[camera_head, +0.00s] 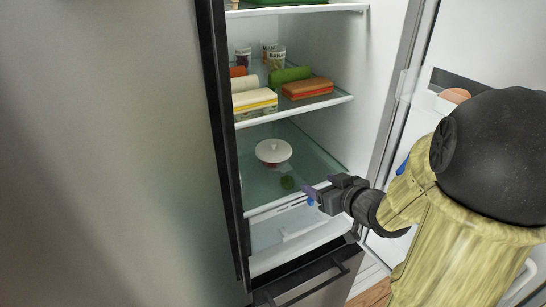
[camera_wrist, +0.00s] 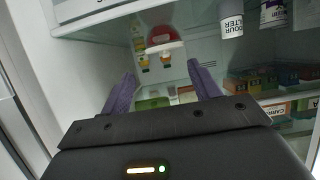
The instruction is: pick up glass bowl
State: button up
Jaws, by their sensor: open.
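The shelf above (camera_head: 300,107) holds several packages and cups. The fridge door stands open at right, beside my arm. A drawer (camera_head: 300,238) is below. The lower shelf around the bowl is mostly clear.

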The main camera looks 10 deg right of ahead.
jog(key=shift+w+p, duration=0.7)
jog(key=shift+p, duration=0.95)
jog(key=p, duration=0.5)
send_near(286, 166)
jog(key=x, duration=0.3)
jog(key=shift+w+f, duration=0.25)
jog(key=shift+f, duration=0.15)
jog(key=shift+w+f, duration=0.1)
jog(key=shift+w+a+p, duration=0.2)
jog(key=shift+w+p, duration=0.05)
jog(key=shift+p, duration=0.15)
jog(key=x, duration=0.1)
jog(key=p+x, duration=0.2)
jog(key=x, duration=0.1)
jog(key=shift+w+a+r, duration=0.1)
jog(key=shift+a+r, duration=0.1)
jog(key=shift+r, duration=0.1)
jog(key=shift+w+f, duration=0.2)
jog(key=shift+w, duration=0.05)
